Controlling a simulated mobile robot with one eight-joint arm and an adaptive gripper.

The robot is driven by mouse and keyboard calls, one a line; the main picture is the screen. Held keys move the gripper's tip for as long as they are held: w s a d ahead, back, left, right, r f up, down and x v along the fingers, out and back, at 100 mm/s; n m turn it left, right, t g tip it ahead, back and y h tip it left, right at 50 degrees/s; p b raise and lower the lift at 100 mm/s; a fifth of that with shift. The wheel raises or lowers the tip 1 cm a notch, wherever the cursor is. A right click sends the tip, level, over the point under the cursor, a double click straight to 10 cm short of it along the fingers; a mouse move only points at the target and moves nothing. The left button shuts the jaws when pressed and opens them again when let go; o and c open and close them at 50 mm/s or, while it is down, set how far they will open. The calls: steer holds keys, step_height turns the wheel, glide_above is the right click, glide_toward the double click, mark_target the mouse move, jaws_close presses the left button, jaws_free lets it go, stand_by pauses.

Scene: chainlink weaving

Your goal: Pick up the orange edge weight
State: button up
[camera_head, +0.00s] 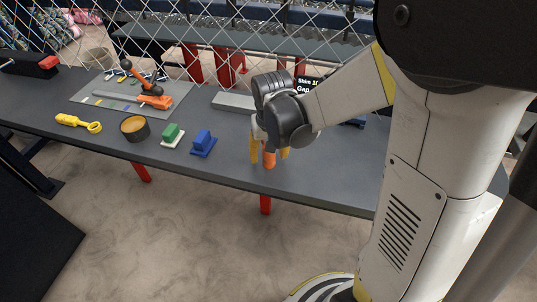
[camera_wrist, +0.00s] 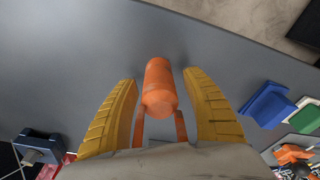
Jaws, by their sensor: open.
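The orange edge weight (camera_wrist: 160,85) is a short orange cylinder, seen in the wrist view between my two yellow fingers. My gripper (camera_wrist: 163,92) is open around it, with a gap on each side of the cylinder. In the head view my gripper (camera_head: 269,158) points down over the grey table, and the orange weight (camera_head: 269,160) shows between the fingers. Whether the weight touches the fingers' inner base is hidden.
A blue block (camera_head: 203,143) and a green block (camera_head: 172,134) stand left of my gripper. Farther left are a round bowl (camera_head: 134,128) and a yellow tool (camera_head: 79,123). A grey bar (camera_head: 233,101) lies behind, below the chainlink mesh. The table front near my gripper is clear.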

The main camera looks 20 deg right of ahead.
steer(key=shift+r, duration=0.1)
jaws_close()
steer(key=shift+r+p, duration=0.35)
steer(key=shift+r, duration=0.25)
step_height(320, 180, up, 3)
steer(key=shift+p, duration=0.75)
steer(key=s+d+r+p, duration=0.3)
steer(key=s+d+r, duration=0.2)
steer(key=d, duration=0.5)
steer(key=shift+s+d+r, duration=0.2)
steer(key=shift+s+r, duration=0.05)
steer(key=shift+r, duration=0.65)
steer(key=c, duration=0.7)
jaws_free()
steer(key=shift+c, duration=0.2)
jaws_close()
